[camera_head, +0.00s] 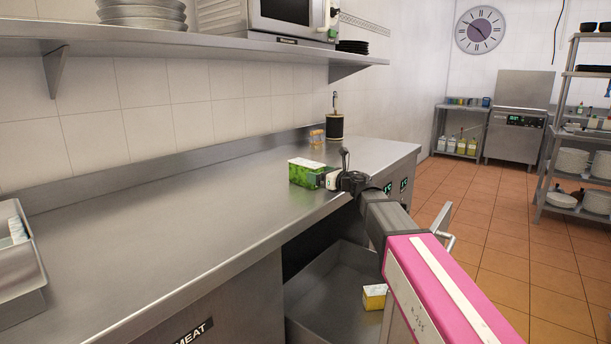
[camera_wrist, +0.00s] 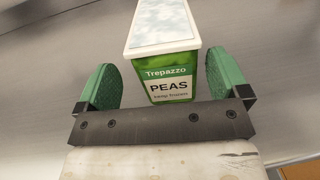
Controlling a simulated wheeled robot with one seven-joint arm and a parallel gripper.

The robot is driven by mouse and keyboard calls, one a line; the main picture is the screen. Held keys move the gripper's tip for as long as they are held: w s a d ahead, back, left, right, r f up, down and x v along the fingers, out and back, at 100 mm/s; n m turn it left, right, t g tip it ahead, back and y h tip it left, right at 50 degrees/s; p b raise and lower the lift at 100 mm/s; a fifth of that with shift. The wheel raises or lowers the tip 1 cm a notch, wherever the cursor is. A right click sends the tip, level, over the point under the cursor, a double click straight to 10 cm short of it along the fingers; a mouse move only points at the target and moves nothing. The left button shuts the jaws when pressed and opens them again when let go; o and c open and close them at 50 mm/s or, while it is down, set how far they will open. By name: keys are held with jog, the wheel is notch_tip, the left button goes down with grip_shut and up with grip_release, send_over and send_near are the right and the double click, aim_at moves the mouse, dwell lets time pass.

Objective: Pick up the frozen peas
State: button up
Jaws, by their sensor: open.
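The frozen peas are a green box (camera_head: 307,173) with a white top, standing on the steel counter near its front edge in the head view. In the wrist view the peas box (camera_wrist: 173,82) shows its label, "Trepazzo PEAS", and sits ahead of and between my fingers. My gripper (camera_wrist: 165,83) is open, with one green finger pad on each side of the box and a visible gap on both sides. In the head view my gripper (camera_head: 340,180) is just right of the box. I cannot tell how far the fingers reach along its sides.
A dark cylindrical holder (camera_head: 334,126) and a small tan item (camera_head: 317,136) stand behind the box. An open drawer (camera_head: 335,290) below holds a yellow box (camera_head: 374,296). A shelf (camera_head: 200,45) hangs above.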

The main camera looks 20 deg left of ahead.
aim_at(311, 164)
jog(key=x, duration=0.4)
jog(key=shift+w+a+r, duration=0.15)
jog(key=shift+w+a, duration=0.05)
jog(key=shift+w, duration=0.3)
jog(key=c, duration=1.4)
jog(key=shift+o, duration=0.2)
jog(key=shift+r, duration=0.55)
jog(key=r, duration=0.3)
jog(key=shift+s+a+r, duration=0.25)
jog(key=shift+s+r, duration=0.05)
jog(key=shift+s, duration=0.1)
jog(key=s+a+r, duration=0.6)
jog(key=s+a, duration=0.1)
jog(key=s, duration=0.1)
jog(key=shift+r, duration=0.2)
